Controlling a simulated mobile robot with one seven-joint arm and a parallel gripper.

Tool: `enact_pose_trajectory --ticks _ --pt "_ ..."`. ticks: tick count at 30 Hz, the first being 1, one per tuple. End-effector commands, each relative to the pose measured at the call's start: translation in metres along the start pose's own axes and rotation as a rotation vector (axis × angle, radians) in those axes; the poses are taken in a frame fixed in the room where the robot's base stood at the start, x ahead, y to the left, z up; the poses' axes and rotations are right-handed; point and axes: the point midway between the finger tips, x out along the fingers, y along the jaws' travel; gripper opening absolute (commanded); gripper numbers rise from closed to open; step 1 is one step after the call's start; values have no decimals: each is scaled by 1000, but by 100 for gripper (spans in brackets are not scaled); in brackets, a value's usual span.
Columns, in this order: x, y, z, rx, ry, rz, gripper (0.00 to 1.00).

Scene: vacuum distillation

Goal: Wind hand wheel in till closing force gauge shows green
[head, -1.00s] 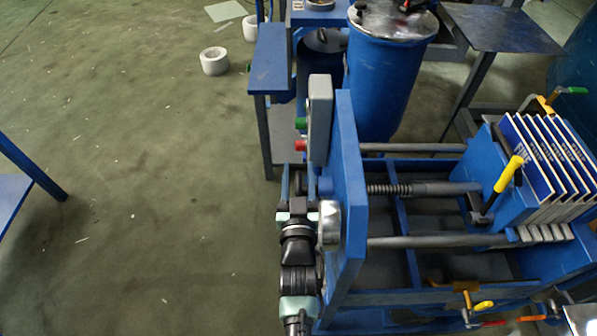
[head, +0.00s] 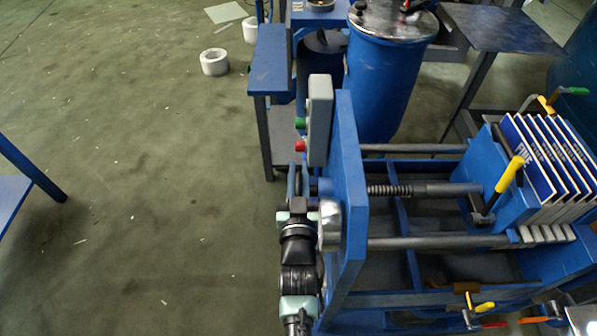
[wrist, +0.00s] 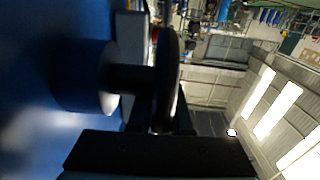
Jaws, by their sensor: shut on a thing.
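The hand wheel (wrist: 167,80) shows dark and nearly edge-on in the wrist view, on a thick shaft out of a blue plate. In the head view only a thin part of the wheel (head: 297,182) shows beside the blue end plate (head: 350,190), above my gripper (head: 298,206). My gripper (wrist: 165,128) is shut on the wheel's rim at its lower side; the fingertips are dark and hard to make out. A round silver housing (head: 330,222), perhaps the closing force gauge, sits on the end plate. Its face is turned away, so no reading shows.
A grey box with green and red buttons (head: 319,120) stands on the end plate just above the wheel. A threaded spindle (head: 395,190) runs to the blue pressing block and filter plates (head: 550,165).

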Motion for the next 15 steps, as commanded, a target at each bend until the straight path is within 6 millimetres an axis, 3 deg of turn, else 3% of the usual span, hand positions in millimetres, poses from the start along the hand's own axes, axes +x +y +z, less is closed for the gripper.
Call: enact_pose_trajectory --ticks 15 --pt "-3 0 -4 0 127 0 0"
